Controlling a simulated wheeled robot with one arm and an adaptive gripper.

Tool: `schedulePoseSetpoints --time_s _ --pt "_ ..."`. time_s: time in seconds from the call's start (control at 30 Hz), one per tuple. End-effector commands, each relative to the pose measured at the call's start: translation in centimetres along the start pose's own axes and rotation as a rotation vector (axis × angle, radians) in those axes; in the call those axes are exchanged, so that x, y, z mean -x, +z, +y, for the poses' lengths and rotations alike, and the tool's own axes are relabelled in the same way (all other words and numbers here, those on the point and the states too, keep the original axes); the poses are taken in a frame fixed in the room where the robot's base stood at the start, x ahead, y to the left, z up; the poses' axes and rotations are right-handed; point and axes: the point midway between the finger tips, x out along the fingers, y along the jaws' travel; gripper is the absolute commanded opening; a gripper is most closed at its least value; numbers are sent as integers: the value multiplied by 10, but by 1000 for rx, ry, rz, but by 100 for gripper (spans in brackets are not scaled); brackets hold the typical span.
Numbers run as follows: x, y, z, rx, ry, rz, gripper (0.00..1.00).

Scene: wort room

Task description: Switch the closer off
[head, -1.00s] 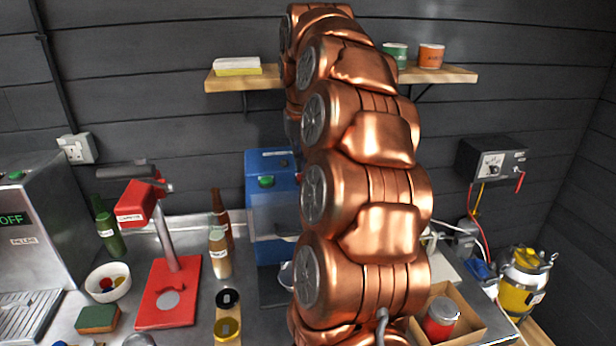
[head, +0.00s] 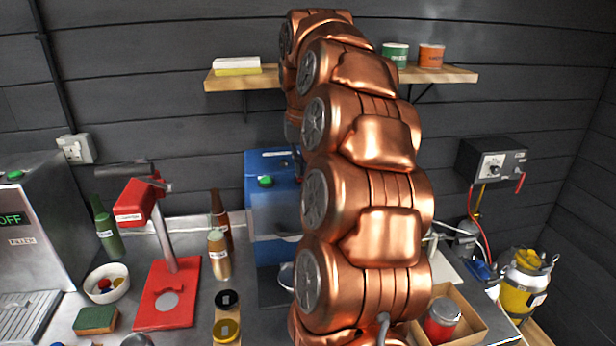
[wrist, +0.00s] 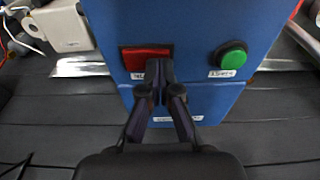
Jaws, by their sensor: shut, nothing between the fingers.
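A blue machine (head: 262,205), which seems to be the closer, stands on the bench behind my arm. In the wrist view the blue housing (wrist: 205,35) fills the centre, with a red switch (wrist: 147,58) on the left and the green button (wrist: 233,57) on the right, each above a small white label. My gripper (wrist: 160,68) is shut and empty, its tips over the right edge of the red switch. I cannot tell whether they touch it. In the head view my arm hides the gripper and the red switch.
A steel machine (head: 40,225) with a green OFF display stands left. A red bench tool (head: 165,290), bottles (head: 219,255) and a bowl (head: 107,283) stand between. An open box (head: 470,325) holds a red can at right. A shelf (head: 440,74) hangs above.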

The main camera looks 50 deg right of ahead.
Motion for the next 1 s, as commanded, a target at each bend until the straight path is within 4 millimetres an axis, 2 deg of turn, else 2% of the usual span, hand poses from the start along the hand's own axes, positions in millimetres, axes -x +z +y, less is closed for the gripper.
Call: schedulePoseSetpoints --time_s 0.53,1.0 --pt "-3 0 0 0 0 0 0" --pt "25 -5 0 -1 0 3 0"
